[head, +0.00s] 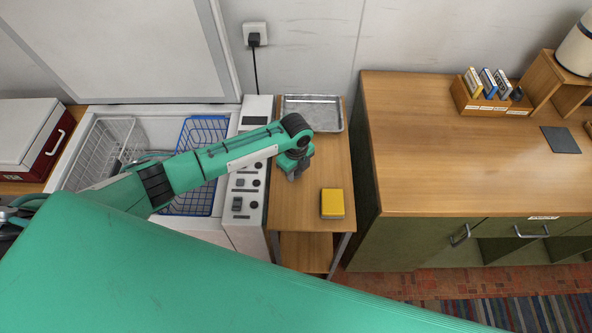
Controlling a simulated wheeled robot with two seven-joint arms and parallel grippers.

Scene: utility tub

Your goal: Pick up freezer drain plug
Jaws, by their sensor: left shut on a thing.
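My left arm reaches across an open chest freezer (232,112), and my left gripper (295,173) points down above the wooden side table (296,205). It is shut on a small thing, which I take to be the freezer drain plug. The gripper hides this thing, and I cannot make out its shape. No other drain plug shows. My right gripper is not in view.
The side table holds a metal tray (325,113) at the back and a yellow box (332,204) at the front right. The freezer holds a white wire basket (100,150) and a blue one (203,133). A wooden-topped cabinet (450,150) stands right, mostly clear in front.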

